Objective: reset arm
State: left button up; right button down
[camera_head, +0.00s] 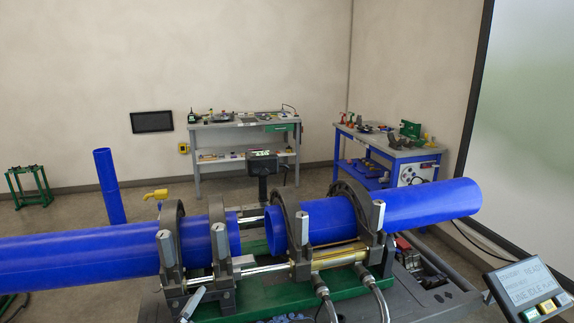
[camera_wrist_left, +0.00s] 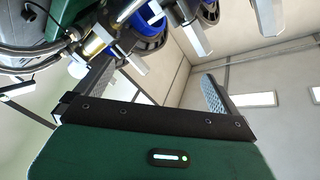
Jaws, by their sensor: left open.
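My left gripper (camera_wrist_left: 158,70) shows in the left wrist view, with its two grey ridged fingers spread wide apart and nothing between them. Its green body (camera_wrist_left: 150,150) with a small light fills the bottom of that view. Neither gripper shows in the head view, and my right gripper is in no view. The fusion machine (camera_head: 335,255) stands in front of me. Its clamps hold a left blue pipe (camera_head: 80,258) and a right blue pipe (camera_head: 430,203), with a gap between their ends. In the left wrist view, parts of the machine (camera_wrist_left: 95,45) lie beyond the fingers, apparently upside down.
A control panel (camera_head: 525,288) with a lit screen stands at the lower right. A grey workbench (camera_head: 245,125) and a blue workbench (camera_head: 390,150) stand at the back. An upright blue pipe (camera_head: 109,187) and green stand (camera_head: 30,187) are at left. Open floor lies behind the machine.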

pick_arm(q)
jog(key=s+a+f+n+g+y, duration=0.2)
jog(key=s+a+f+n+g, duration=0.15)
jog(key=f, duration=0.35)
jog(key=s+a+f+n+g+y, duration=0.1)
jog(key=s+a+f+n+g, duration=0.15)
jog(key=s+f, duration=0.35)
jog(key=s+a+f+n+g, duration=0.2)
jog(key=s+f+g, duration=0.25)
jog(key=s, duration=0.35)
jog(key=s+a+f+n+g, duration=0.2)
jog(key=s+f+g, duration=0.3)
jog(key=s, duration=0.4)
jog(key=s+a+f+x, duration=0.1)
jog(key=s+x, duration=0.2)
jog(key=x, duration=1.2)
jog(key=s+x, duration=0.3)
jog(key=x, duration=1.1)
jog(key=s+a+f+m+g, duration=0.1)
jog(key=s+a+f, duration=0.2)
jog(key=s+f, duration=1.5)
notch_tip(320, 180, down, 4)
jog(key=shift+s+r, duration=0.2)
jog(key=shift+s, duration=0.2)
jog(key=shift+d, duration=0.1)
